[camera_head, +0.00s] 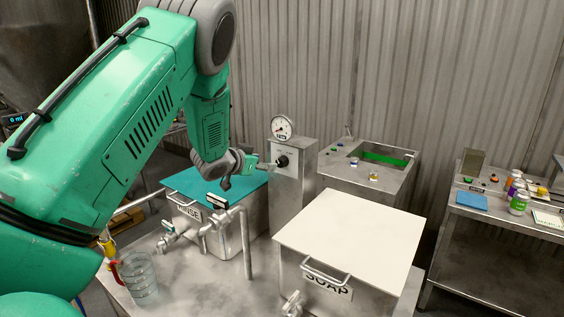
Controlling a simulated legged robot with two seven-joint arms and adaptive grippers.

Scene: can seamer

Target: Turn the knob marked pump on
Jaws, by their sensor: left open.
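A black knob (283,161) sits on the front of an upright metal control box (296,188), below a round dial gauge. Small marks show around the knob, but they are too small to read. My left gripper (262,166) is open, just left of the knob and above the back of the rinse tank. It points toward the box, and its fingers look small and partly blurred. I cannot tell whether they touch the knob. My right gripper is not in view.
The teal-lidded rinse tank (188,182) and white-lidded soap tank (352,238) stand in front of the box. Pipes and a valve (217,201) rise between them. A clear jug (139,280) stands at front left. A metal shelf (486,208) with bottles is at right.

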